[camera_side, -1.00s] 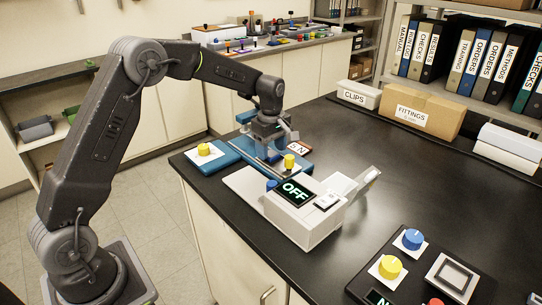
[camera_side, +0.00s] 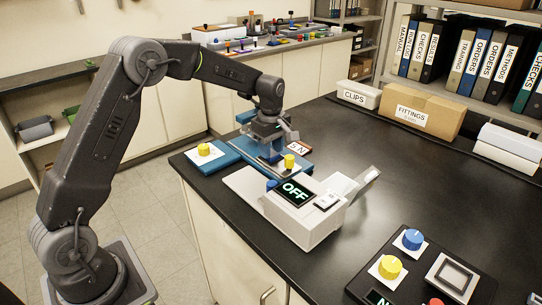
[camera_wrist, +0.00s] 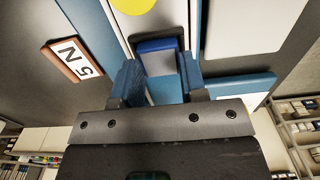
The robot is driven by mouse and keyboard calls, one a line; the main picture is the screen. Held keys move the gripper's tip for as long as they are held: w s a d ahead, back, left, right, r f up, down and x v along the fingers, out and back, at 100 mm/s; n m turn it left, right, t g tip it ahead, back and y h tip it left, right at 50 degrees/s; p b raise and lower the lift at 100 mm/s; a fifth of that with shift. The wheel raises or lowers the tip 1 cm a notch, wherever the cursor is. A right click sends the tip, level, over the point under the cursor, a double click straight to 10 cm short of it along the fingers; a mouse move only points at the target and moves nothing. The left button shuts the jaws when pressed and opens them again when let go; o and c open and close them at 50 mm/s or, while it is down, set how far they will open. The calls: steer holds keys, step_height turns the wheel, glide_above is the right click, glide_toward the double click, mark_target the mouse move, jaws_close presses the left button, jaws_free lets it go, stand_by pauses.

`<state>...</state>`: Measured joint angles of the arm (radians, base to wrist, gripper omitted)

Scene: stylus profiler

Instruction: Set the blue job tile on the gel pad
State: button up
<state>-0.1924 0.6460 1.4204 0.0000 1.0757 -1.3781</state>
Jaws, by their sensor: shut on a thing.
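My gripper (camera_side: 269,156) is low over the blue tray at the near left of the bench. The tile's plate is mostly hidden by the fingers. I cannot tell whether it still touches the tray (camera_side: 228,158). A framed grey square (camera_side: 452,275) on the dark panel at the lower right may be the gel pad; its label is not readable.
Yellow-knobbed tiles (camera_side: 204,149) stand on either side of my gripper. A white instrument (camera_side: 305,218) reading OFF stands just right of the tray, with a clear raised flap (camera_side: 366,178). A 5 N plate (camera_wrist: 72,62) lies beside the tray. The bench middle is clear.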

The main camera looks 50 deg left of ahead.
steer(key=shift+r, duration=3.05)
steer(key=shift+r, duration=0.5)
step_height(320, 180, up, 4)
glide_above(272, 154)
steer(key=w+d+m, duration=0.3)
steer(key=d, duration=0.6)
steer(key=w+d+m, duration=0.3)
steer(key=d, duration=0.6)
steer(key=f, duration=0.6)
steer(key=shift+d+f, duration=0.2)
steer(key=shift+d, duration=0.1)
steer(key=shift+f, duration=0.1)
steer(key=shift+f, duration=2.4)
